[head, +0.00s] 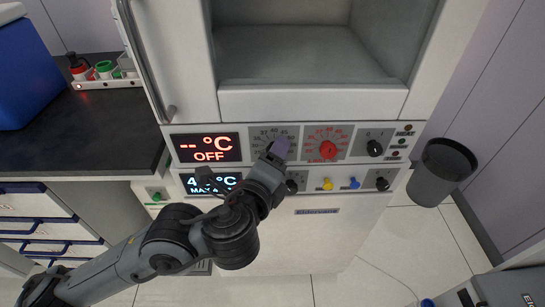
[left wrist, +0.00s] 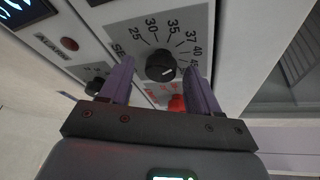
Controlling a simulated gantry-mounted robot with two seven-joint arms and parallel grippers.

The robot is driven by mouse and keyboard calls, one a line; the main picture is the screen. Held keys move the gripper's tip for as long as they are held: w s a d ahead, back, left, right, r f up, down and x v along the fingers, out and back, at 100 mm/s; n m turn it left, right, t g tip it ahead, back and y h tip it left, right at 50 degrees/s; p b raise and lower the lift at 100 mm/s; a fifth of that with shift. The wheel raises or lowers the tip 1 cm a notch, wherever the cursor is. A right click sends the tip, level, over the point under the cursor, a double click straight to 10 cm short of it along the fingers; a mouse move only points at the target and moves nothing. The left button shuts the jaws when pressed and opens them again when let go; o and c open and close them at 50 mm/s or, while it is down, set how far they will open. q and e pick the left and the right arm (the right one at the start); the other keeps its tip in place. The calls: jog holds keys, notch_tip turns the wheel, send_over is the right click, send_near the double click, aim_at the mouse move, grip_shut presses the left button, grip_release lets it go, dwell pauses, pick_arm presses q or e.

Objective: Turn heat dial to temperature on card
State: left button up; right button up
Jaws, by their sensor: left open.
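In the left wrist view a black heat dial knob (left wrist: 160,65) sits on a grey scale plate with numbers from 25 to the 40s. A pale mark on the knob faces the lower right of that picture. My left gripper (head: 279,150) is open, its purple fingers on either side of the knob; I cannot tell whether they touch it. In the head view the gripper hides this knob and part of its grey plate (head: 258,133). The upper display (head: 207,148) reads "-- °C OFF". I see no temperature card. My right gripper is out of view.
A red dial (head: 327,150) and a black knob (head: 375,148) lie right of the grey plate. Below are a lower display (head: 212,184), partly covered by my arm, and yellow (head: 327,184) and blue (head: 354,183) knobs. A dark bin (head: 441,172) stands at right.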

pick_arm(q)
jog(key=p+v, duration=0.4)
jog(key=v, duration=0.6)
jog(key=shift+s+a, duration=0.25)
jog(key=shift+s, duration=0.1)
